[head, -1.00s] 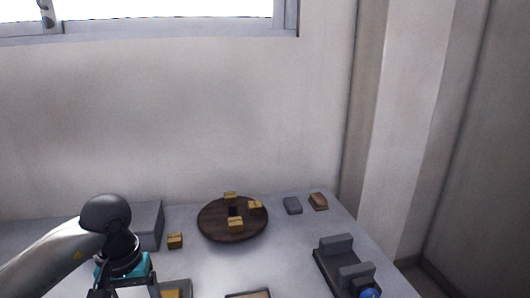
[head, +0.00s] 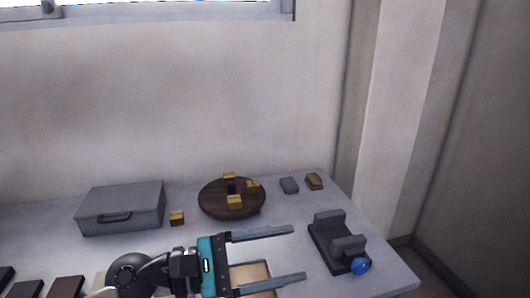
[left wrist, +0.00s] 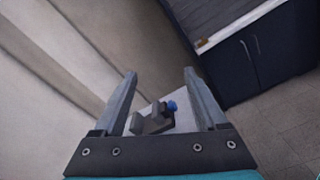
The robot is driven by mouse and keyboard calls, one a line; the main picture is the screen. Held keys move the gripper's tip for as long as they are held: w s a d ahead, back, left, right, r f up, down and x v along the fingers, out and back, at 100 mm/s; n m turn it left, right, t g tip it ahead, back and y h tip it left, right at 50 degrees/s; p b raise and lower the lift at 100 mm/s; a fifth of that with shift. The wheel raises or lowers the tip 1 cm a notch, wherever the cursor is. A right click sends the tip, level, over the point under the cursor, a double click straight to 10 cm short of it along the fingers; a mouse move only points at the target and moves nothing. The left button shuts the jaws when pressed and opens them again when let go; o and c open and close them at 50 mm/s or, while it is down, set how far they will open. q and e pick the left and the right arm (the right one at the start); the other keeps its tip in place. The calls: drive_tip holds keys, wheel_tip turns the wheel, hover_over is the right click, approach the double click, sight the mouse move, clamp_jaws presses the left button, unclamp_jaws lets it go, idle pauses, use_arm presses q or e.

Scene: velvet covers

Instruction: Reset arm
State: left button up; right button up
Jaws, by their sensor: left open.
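My left gripper (head: 283,256) reaches in from the lower left of the head view, its two long grey fingers spread wide and pointing right. It is open with nothing between the fingers, and it hangs over the front part of the table. In the left wrist view the open fingers (left wrist: 160,88) frame a dark grey fixture (left wrist: 150,123) with a blue knob (left wrist: 172,106), which lies beyond the fingertips. In the head view that fixture (head: 329,240) stands right of the fingertips, apart from them. My right gripper is in neither view.
A grey block (head: 289,185) and a brown block (head: 314,181) lie behind. A tan-topped piece (head: 252,272) is partly behind my gripper.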

use_arm(q)
drive_tip(key=w+a+r+n+t+y, duration=0.3)
drive_tip(key=a+n+t, duration=0.35)
drive_tip(key=n, duration=0.65)
drive_tip(key=w+a+r+n+t+y, duration=0.3)
drive_tip(key=n+t, duration=0.6)
drive_tip(key=n, duration=0.3)
drive_tip(key=s+a+f+n+g+y, duration=0.1)
drive_tip(key=a+f+n+g+y, duration=0.1)
drive_tip(key=a+f+n+y, duration=0.55)
drive_tip(key=a+f+n+g+y, duration=0.2)
drive_tip(key=f+n+y, duration=0.25)
drive_tip(key=n, duration=0.65)
drive_tip(key=s+f+n+g+h, duration=0.1)
drive_tip(key=s+f+n+g, duration=1.15)
drive_tip(key=s+f, duration=0.75)
wheel_tip(320, 180, down, 19)
drive_tip(key=s+m+g, duration=0.1)
drive_tip(key=s, duration=0.2)
drive_tip(key=s+a+f+g, duration=0.1)
drive_tip(key=s+a+f, duration=0.1)
drive_tip(key=s+f, duration=1.2)
drive_tip(key=shift+s+f+g, duration=0.3)
drive_tip(key=shift+s+f, duration=0.1)
drive_tip(key=shift+s, duration=0.1)
